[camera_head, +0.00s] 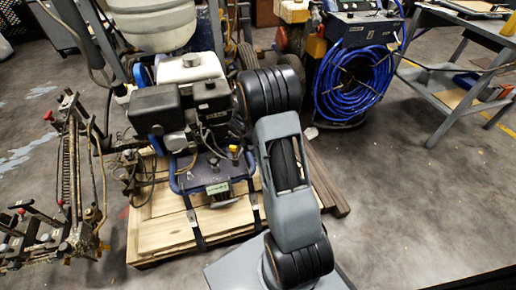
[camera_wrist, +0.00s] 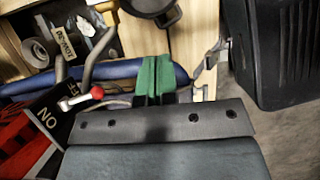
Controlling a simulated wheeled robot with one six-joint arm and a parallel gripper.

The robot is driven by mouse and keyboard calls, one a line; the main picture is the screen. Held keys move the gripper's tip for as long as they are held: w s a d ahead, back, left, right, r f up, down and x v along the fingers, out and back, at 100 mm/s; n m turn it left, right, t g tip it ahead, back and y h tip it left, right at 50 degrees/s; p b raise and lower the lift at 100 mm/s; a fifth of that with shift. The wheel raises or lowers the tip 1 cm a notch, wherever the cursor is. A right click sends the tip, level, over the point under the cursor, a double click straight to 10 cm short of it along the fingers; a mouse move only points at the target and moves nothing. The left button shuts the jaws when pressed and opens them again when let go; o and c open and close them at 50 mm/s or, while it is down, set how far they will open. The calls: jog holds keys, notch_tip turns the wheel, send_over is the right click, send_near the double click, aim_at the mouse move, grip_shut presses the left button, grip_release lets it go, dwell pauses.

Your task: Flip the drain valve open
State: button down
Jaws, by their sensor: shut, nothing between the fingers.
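A short metal lever with a red ball tip (camera_wrist: 97,92) shows at the left in the wrist view, beside a black and red plate marked with large white letters. I take it for the drain valve handle, but I cannot be sure. My gripper (camera_wrist: 154,62) has green fingers, shut together and empty. They appear to the right of the red tip, apart from it in the picture, over a blue tube. In the head view my arm hides the gripper. The striper's engine (camera_head: 185,110) stands there left of my arm, and the lever cannot be made out.
The blue tube (camera_wrist: 35,84) and bent metal pipes lie around the fingers. A wooden pallet (camera_head: 165,225) with dark straps is under the machine. A blue hose coil (camera_head: 352,82) and grey workbench (camera_head: 450,85) stand right. Floor at the lower right is clear.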

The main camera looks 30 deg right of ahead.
jog(key=s+d+f+b, duration=0.1)
jog(key=d+f+b, duration=0.1)
jog(key=d, duration=0.3)
jog(key=shift+s+f, duration=0.15)
jog(key=shift+f, duration=0.55)
